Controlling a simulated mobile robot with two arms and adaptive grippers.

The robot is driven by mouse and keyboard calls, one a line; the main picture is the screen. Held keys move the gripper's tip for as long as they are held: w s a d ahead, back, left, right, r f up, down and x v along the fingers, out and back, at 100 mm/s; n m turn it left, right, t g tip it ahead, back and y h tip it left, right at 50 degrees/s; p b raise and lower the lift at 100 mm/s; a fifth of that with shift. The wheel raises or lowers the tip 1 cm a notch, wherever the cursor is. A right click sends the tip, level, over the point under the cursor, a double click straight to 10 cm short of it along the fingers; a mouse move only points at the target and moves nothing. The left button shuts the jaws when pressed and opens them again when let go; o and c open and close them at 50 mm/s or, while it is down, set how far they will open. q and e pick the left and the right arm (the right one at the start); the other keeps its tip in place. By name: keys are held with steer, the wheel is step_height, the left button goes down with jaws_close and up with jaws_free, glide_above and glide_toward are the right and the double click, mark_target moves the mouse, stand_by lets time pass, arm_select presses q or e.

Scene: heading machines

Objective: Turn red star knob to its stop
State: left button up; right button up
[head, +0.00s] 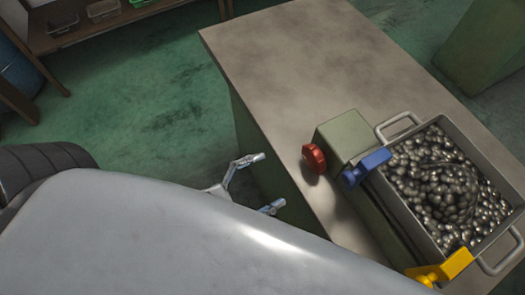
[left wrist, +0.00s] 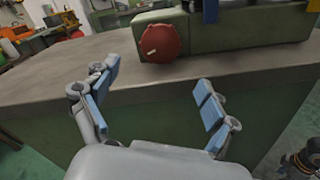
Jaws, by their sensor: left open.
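The red star knob (head: 314,158) is on the left side of a green block (head: 345,135) on the bench. It faces my left gripper. In the left wrist view the red knob (left wrist: 160,43) shows face-on with a pale mark on it, above and between the fingers. My left gripper (head: 262,182) is open and empty, just off the bench edge, with a gap to the knob. Its two blue-padded fingers (left wrist: 155,98) are spread wide in the left wrist view. My right gripper is not in view.
A blue clamp-like part (head: 365,168) sits right of the knob. A metal tray (head: 405,215) of dark round pieces and a yellow part (head: 440,268) are further right. The bench top (head: 290,65) is clear toward the back. Shelves (head: 120,18) stand at the far left.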

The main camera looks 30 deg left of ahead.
mark_target(309, 162)
arm_select(q)
steer(key=shift+s+a, duration=0.3)
steer(key=shift+s, duration=0.05)
steer(key=w+d+n, duration=0.2)
steer(key=w+d+n+p, duration=0.1)
steer(key=w+d+n, duration=0.1)
steer(key=w+n, duration=0.1)
steer(key=w+d+n, duration=0.2)
steer(key=w, duration=0.1)
steer(key=shift+d+r+n+t+p, duration=0.2)
steer(key=shift+n+t+p, duration=0.1)
steer(key=shift+w+d+f, duration=0.2)
steer(key=shift+w+d, duration=0.25)
steer(key=shift+w, duration=0.15)
steer(key=shift+c, duration=0.2)
steer(key=c, duration=1.1)
